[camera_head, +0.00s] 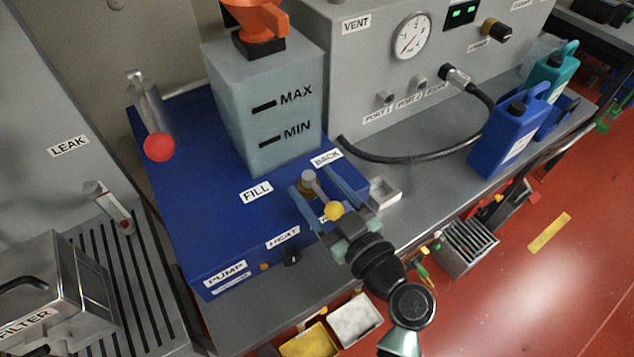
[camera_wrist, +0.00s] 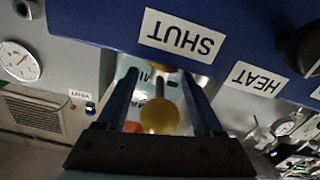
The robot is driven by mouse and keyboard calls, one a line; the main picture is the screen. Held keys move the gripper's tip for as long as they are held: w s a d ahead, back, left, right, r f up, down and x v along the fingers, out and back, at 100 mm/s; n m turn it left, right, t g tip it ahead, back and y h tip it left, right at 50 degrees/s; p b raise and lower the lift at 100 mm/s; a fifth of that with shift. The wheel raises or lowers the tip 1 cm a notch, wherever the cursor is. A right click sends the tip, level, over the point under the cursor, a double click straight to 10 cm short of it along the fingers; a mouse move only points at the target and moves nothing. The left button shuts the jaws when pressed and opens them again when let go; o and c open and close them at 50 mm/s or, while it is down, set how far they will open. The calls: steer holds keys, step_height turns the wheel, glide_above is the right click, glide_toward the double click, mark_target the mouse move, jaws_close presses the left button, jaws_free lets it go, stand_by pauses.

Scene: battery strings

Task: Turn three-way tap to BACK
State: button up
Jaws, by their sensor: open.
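The three-way tap (camera_head: 310,180) stands on top of the blue unit, with a grey lever ending in a yellow ball (camera_head: 334,211). The lever points toward the front edge, on the side of a label mostly hidden by my gripper; the wrist view shows a SHUT label (camera_wrist: 180,38). The FILL label (camera_head: 256,192) is left of the tap, the BACK label (camera_head: 326,158) behind it to the right. My gripper (camera_head: 311,178) is open, its two blue fingers on either side of the lever. In the wrist view the yellow ball (camera_wrist: 159,116) sits between the fingers with gaps; contact is not visible.
A grey tank (camera_head: 265,105) with an orange funnel stands behind the tap. A red-knobbed lever (camera_head: 159,148) is at the left. The HEAT knob (camera_head: 291,256) is near the front edge. A black hose (camera_head: 410,158) and blue jug (camera_head: 505,135) are at the right.

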jaws_close()
stand_by(0.3)
stand_by(1.1)
